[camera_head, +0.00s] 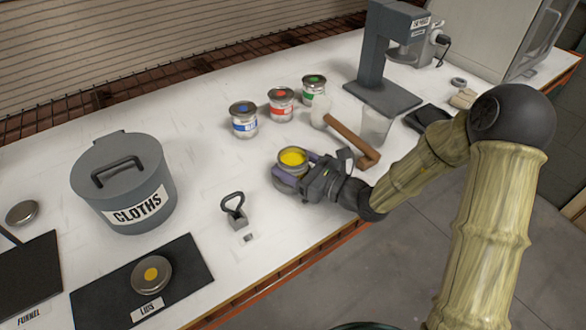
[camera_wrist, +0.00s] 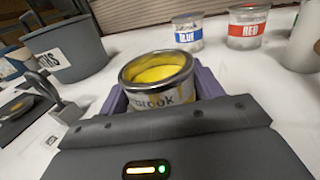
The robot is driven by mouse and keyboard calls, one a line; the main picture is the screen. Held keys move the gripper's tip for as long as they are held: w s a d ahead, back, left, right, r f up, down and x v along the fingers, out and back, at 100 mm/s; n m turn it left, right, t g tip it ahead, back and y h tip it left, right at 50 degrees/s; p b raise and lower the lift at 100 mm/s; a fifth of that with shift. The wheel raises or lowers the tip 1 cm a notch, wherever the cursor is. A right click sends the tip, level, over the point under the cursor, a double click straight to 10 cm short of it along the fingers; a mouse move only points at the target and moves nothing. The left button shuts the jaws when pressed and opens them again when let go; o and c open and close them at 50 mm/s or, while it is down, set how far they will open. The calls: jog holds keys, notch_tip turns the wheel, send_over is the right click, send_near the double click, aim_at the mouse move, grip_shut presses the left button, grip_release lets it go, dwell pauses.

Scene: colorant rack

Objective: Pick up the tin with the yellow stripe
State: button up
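An open tin of yellow paint (camera_head: 292,159) stands near the front edge of the white bench. In the wrist view the tin (camera_wrist: 158,72) shows a metal rim and a pale label ending in "rook" with yellow marks; a stripe is not clear. My gripper (camera_head: 293,171) reaches in from the right, low around the tin. Its purple fingers lie on both sides of the tin in the wrist view (camera_wrist: 160,95), with no clear gap. Whether they press on it is hard to tell. The tin's base is hidden by the gripper.
Blue (camera_head: 244,120), red (camera_head: 281,105) and green (camera_head: 314,90) tins stand behind. A mallet (camera_head: 350,138) and a clear cup (camera_head: 376,127) are close right of my gripper. A handled weight (camera_head: 235,211), a cloths bin (camera_head: 125,185) and a lid (camera_head: 151,274) on a mat are left.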

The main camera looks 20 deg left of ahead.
jog(key=shift+c, duration=0.6)
jog(key=shift+r, duration=0.3)
notch_tip(320, 180, up, 9)
jog(key=p, duration=0.1)
jog(key=shift+r, duration=0.15)
dwell(0.4)
jog(key=shift+r, duration=0.1)
jog(key=shift+r, duration=0.1)
dwell(0.7)
